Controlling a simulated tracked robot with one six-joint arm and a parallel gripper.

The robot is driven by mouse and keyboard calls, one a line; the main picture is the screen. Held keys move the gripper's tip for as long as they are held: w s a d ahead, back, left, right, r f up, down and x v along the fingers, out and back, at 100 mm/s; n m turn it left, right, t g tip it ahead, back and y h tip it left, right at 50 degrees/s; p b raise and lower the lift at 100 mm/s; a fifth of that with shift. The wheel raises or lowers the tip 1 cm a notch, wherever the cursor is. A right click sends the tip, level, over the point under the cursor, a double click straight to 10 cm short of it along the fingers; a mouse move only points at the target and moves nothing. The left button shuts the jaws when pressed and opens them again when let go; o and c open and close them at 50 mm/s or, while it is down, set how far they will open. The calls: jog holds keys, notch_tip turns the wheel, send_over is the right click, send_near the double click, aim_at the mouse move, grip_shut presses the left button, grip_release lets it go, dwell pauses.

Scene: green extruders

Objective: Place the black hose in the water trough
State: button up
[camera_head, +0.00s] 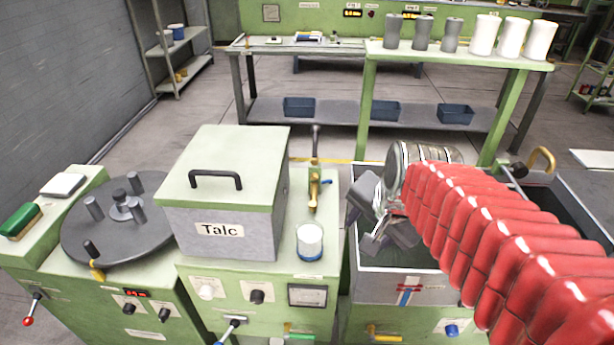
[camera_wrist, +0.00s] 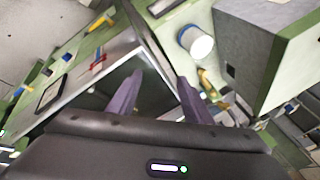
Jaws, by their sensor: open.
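The water trough (camera_head: 380,286) is a grey metal tank with a dark interior, on the right of the green bench in the head view. Its pale rim and dark inside also show between and left of the fingers in the wrist view (camera_wrist: 92,78). My gripper (camera_head: 366,222) hangs over the trough's left part, below my red-sleeved arm. Its two dark fingers stand apart with nothing between them in the wrist view (camera_wrist: 159,82). I cannot make out a black hose in either view. My arm hides much of the trough's right side.
A Talc box (camera_head: 225,195) with a black handle stands left of the trough. A white cup (camera_head: 309,241) and a brass tap (camera_head: 314,190) are between them. A dark round turntable (camera_head: 118,222) with posts is at the left. A green table (camera_head: 460,58) stands behind.

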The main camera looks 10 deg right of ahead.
jog(key=s+a+r+n, duration=0.1)
jog(key=s+a+n, duration=0.5)
jog(key=n, duration=0.5)
jog(key=shift+s+a+r, duration=0.3)
jog(key=shift+s, duration=0.35)
